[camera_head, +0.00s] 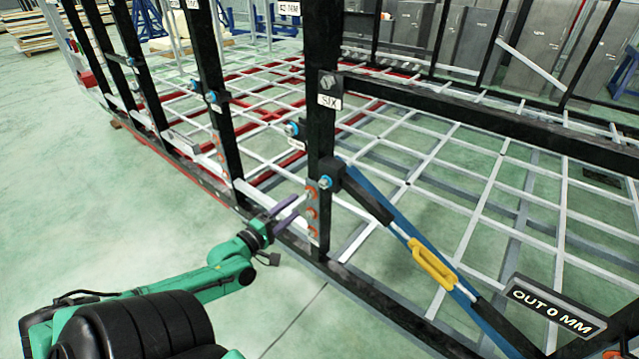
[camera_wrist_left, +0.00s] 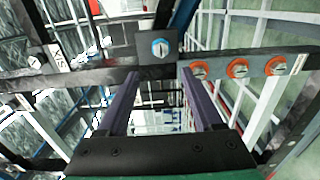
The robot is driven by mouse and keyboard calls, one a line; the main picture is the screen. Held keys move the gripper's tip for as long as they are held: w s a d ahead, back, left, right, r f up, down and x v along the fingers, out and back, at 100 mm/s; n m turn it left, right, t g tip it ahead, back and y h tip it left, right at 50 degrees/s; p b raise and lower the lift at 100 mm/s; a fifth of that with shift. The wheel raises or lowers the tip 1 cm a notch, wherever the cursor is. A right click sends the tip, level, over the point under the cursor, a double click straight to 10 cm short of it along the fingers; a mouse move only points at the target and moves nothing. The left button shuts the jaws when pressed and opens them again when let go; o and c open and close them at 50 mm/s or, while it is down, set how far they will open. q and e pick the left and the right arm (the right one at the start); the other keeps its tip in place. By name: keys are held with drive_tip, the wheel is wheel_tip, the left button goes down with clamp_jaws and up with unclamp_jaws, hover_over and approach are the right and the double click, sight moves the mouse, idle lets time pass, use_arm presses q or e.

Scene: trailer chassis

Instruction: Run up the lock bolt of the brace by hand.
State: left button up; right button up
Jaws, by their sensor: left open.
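My right gripper is out of view.
A grey plate with orange-ringed bolts (camera_head: 311,212) is on the post beside the fingers. Other black posts (camera_head: 215,95) with blue bolts stand to the left. A sign reading OUT 0 MM (camera_head: 552,310) is at lower right. The green floor at left is clear.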

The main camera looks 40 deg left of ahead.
sight(322, 185)
use_arm(q)
drive_tip(key=w, duration=0.6)
drive_tip(key=w+b, duration=0.1)
drive_tip(key=w, duration=0.6)
drive_tip(key=shift+a+f, duration=0.15)
drive_tip(key=shift+s, duration=0.1)
clamp_jaws()
